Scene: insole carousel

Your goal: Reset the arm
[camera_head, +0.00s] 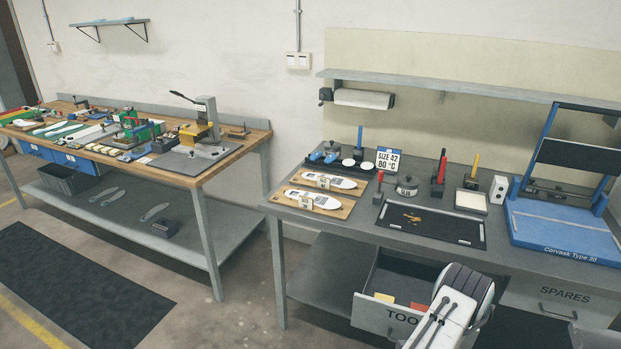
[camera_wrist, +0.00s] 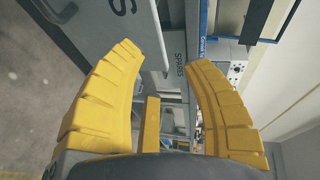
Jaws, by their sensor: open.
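My gripper (camera_wrist: 160,70) shows in the wrist view with its two yellow fingers spread wide apart. Nothing is between the fingers. Beyond them are the grey drawer front marked SPARES (camera_wrist: 178,64) and part of a blue frame. In the head view my white and grey arm rises at the bottom, in front of the right bench. My gripper itself cannot be made out in the head view.
An open drawer marked TOO... (camera_head: 375,312) sticks out of the grey bench (camera_head: 330,225) beside my arm. A blue press (camera_head: 560,228), a dark tray (camera_head: 430,222) and insole boards (camera_head: 310,203) stand on top. A wooden bench (camera_head: 245,140) is at left. Floor between benches is clear.

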